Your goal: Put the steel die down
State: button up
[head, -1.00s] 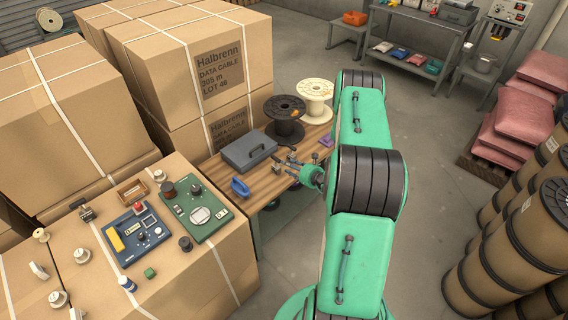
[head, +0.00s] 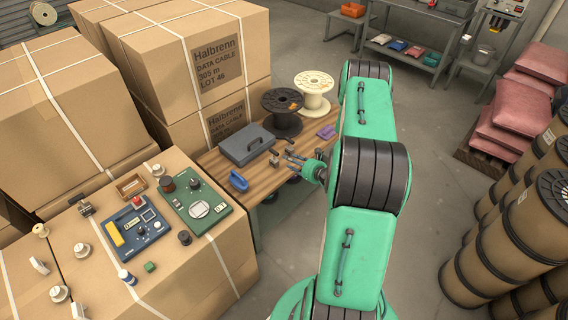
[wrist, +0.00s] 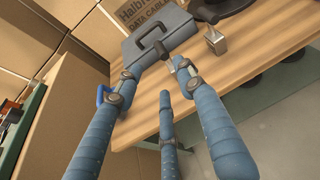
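The steel die, which looks like a small shiny metal block with a narrower top, stands on the wooden table (wrist: 273,62) to the right of the grey toolbox in the wrist view (wrist: 216,42). My gripper (wrist: 161,82) has three blue fingers, spread apart, with nothing visible held between them. The die is beyond the right fingertip and apart from it. In the head view my gripper (head: 295,160) is over the table's front part, near small grey pieces that are too small to tell apart.
The grey toolbox (head: 246,144) lies on the table, with a blue clamp-like object (head: 239,181) in front. A black spool (head: 283,112), a cream spool (head: 313,92) and a purple item (head: 327,132) stand behind. Cartons (head: 190,55) rise at the left.

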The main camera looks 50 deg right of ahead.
jog(key=w+a+r+n+g+y, duration=0.1)
jog(key=w+a+r+n+y, duration=0.25)
jog(key=a+r, duration=0.55)
jog(key=w+a+r+n+g+y, duration=0.1)
jog(key=w+a+r+n+y, duration=0.1)
jog(key=a+r+n, duration=0.5)
jog(key=w+a+r+n+g+y, duration=0.1)
jog(key=w+a+r+n+y, duration=0.2)
jog(key=a+r, duration=0.7)
jog(key=s+a+r+n+g+h, duration=0.1)
jog(key=s+a+r+n+g, duration=0.4)
jog(key=s+a+r, duration=0.5)
jog(key=s+a+r+n+g, duration=0.2)
jog(key=s+a+r+n, duration=0.6)
jog(key=a, duration=0.5)
jog(key=s+r+n+t+h, duration=0.1)
jog(key=s+r+n+h, duration=0.2)
jog(key=s, duration=0.5)
jog(key=s+r+n+h, duration=0.3)
jog(key=s+r+n, duration=0.2)
jog(key=s, duration=0.4)
jog(key=shift+d+n+t, duration=0.2)
jog(key=shift+n+t, duration=0.2)
jog(key=shift+n, duration=0.05)
